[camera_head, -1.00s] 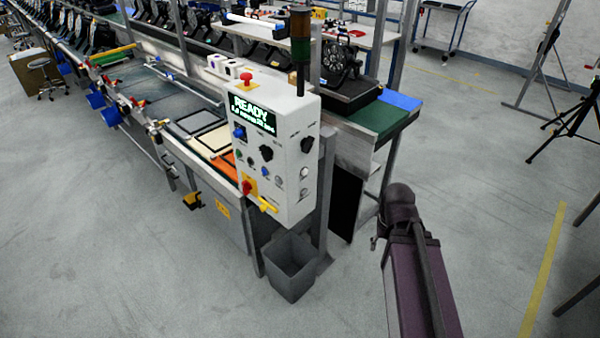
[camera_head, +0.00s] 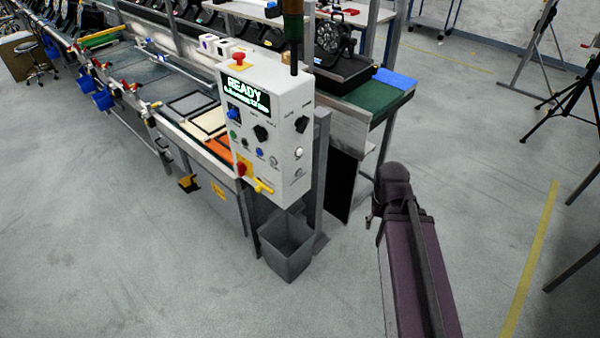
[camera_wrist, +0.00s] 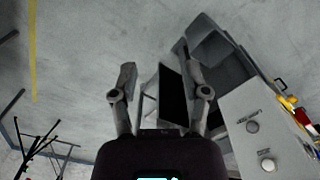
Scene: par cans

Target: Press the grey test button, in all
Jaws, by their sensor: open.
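A white control box (camera_head: 262,128) with a lit READY display (camera_head: 246,96) stands at the end of the line in the head view. Its front carries knobs and small buttons, including a greyish round one (camera_head: 273,161). Its side face has a pale round button (camera_head: 298,153) and another below it. The labels are too small to read, so I cannot tell which is the grey test button. My gripper (camera_wrist: 160,82) is open and empty, apart from the box.
A grey bin (camera_head: 288,246) stands on the floor below the box. A red mushroom button (camera_head: 239,59) sits on the box's top, and a yellow-and-red switch (camera_head: 250,177) is low on its front. A tripod (camera_head: 578,105) stands at the right.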

